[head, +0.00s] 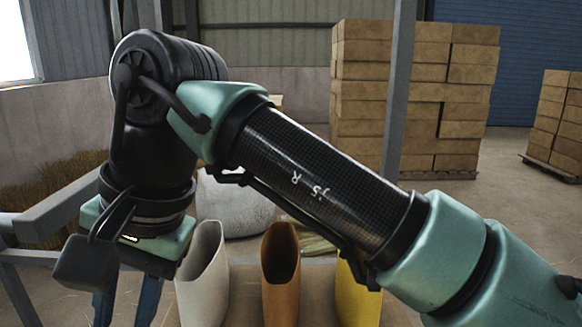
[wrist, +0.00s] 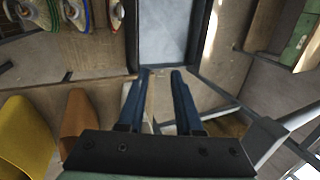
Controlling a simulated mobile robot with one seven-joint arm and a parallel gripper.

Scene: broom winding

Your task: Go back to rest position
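My gripper (wrist: 160,74) points down at the left of the head view, where its two blue fingers (head: 126,308) show at the bottom edge. In the wrist view the fingers stand apart with no held object visible between them. A thin beige strip shows in the gap, apparently part of the surroundings below. My arm crosses the head view from the lower right to the upper left.
White (head: 203,275), brown (head: 281,275) and yellow (head: 357,292) open-topped containers stand beside my gripper. Colourful round items (wrist: 75,12) and a grey panel (wrist: 168,35) show in the wrist view. A grey post (head: 397,95) and stacked brown blocks (head: 440,95) stand behind.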

